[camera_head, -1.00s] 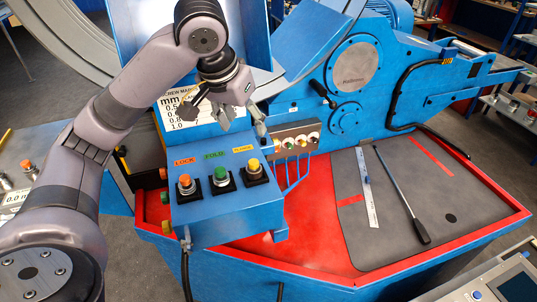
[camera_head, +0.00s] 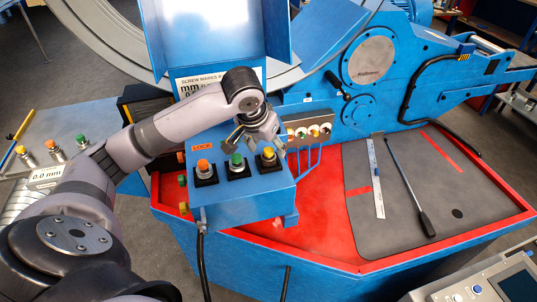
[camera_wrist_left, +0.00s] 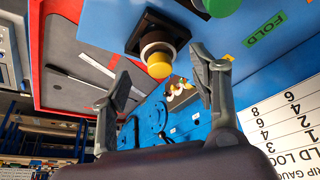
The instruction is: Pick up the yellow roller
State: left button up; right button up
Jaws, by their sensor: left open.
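A small rack (camera_head: 296,144) on the blue machine, right of the button box, holds several small coloured rollers. One of them looks like the yellow roller (camera_head: 314,133); it is small and hard to separate from its neighbours. The rollers also show in the left wrist view (camera_wrist_left: 178,88), small, between my finger ends. My left gripper (camera_head: 260,142) is open and empty, over the back of the button box by the yellow button (camera_head: 268,153), left of the rack. In the left wrist view its fingers (camera_wrist_left: 161,82) are spread wide. My right gripper is not in view.
The blue button box (camera_head: 240,198) has orange, green and yellow buttons close under my left gripper. A ruler (camera_head: 376,180) and a black-handled rod (camera_head: 410,190) lie on the grey mat of the red-edged table. The red surface before the rack is clear.

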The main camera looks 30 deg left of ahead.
pick_arm(q)
jog(key=x, duration=0.3)
jog(key=shift+s, duration=0.1)
jog(key=shift+r, duration=0.1)
jog(key=c, duration=0.5)
grip_shut()
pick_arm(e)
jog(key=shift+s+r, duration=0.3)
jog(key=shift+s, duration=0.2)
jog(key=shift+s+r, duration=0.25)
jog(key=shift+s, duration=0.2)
